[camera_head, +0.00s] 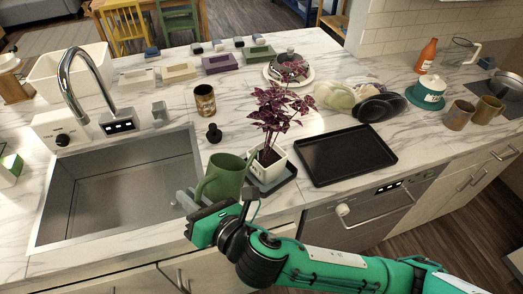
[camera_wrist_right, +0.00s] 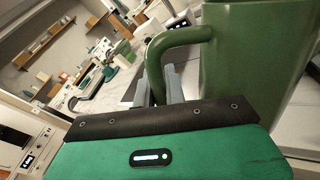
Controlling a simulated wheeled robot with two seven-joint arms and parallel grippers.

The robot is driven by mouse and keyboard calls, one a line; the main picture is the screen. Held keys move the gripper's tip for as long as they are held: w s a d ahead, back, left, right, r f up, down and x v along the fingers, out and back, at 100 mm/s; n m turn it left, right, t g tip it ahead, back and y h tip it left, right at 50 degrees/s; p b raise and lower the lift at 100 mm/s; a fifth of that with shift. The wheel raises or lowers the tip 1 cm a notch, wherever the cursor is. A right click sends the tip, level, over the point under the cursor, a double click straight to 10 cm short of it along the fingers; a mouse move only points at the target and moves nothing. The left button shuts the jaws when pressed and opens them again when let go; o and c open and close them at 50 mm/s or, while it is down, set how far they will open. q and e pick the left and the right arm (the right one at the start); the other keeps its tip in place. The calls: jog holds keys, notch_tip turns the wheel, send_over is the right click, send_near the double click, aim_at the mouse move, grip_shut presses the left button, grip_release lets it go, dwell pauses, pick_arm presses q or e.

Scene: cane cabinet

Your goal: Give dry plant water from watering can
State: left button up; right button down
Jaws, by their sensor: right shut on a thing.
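The green watering can (camera_head: 224,176) is upright at the counter's front edge, between the sink and the plant. My right gripper (camera_head: 190,200) is shut on its handle at the left side. In the right wrist view the can (camera_wrist_right: 250,60) fills the upper right, with its curved handle (camera_wrist_right: 180,38) at the grey fingers (camera_wrist_right: 157,85). The purple-leaved plant (camera_head: 276,110) stands in a white square pot (camera_head: 267,166) on a dark saucer (camera_head: 287,178), just right of the can. The can's base is partly hidden by my arm. My left gripper does not show.
The sink (camera_head: 125,190) with its tall faucet (camera_head: 75,85) lies to the left. A black tray (camera_head: 350,154) lies right of the plant. A brown patterned cup (camera_head: 205,100) and a small black stopper (camera_head: 214,133) stand behind the can. Mugs (camera_head: 459,115) stand at the far right.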

jog(key=shift+r, duration=0.1)
jog(key=s+a+f+n+b, duration=0.2)
jog(key=s+f+n+b, duration=0.2)
jog(key=f, duration=0.5)
jog(key=shift+a+f+n+t+y, duration=0.3)
jog(key=shift+f+n+t, duration=0.1)
jog(key=shift+n, duration=0.3)
jog(key=shift+d, duration=0.1)
dwell(0.8)
